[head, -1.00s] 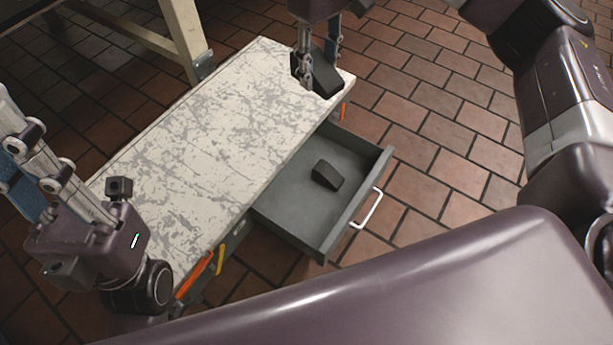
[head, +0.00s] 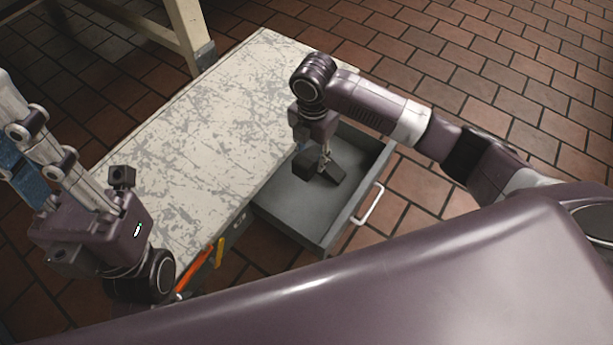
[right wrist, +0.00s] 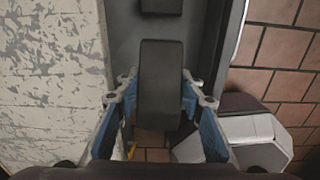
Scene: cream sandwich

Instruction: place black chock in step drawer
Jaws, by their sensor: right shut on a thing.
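My right gripper (head: 322,160) is over the open grey step drawer (head: 285,218), its fingers pointing down. It is shut on a black chock (head: 303,166), which also shows between the blue finger pads in the right wrist view (right wrist: 160,85). A second black chock (head: 335,177) is in the drawer close to the held one; part of it shows at the top of the right wrist view (right wrist: 160,5). I cannot tell whether the held chock touches the drawer floor. My left gripper (head: 35,165) is at the left, its fingertips not clearly visible.
The step's scratched white top (head: 205,130) is clear. The drawer's white handle (head: 368,204) faces right. Orange and yellow items (head: 200,270) hang at the step's near side. A table leg (head: 188,30) stands at the back left. The brick floor at the right is open.

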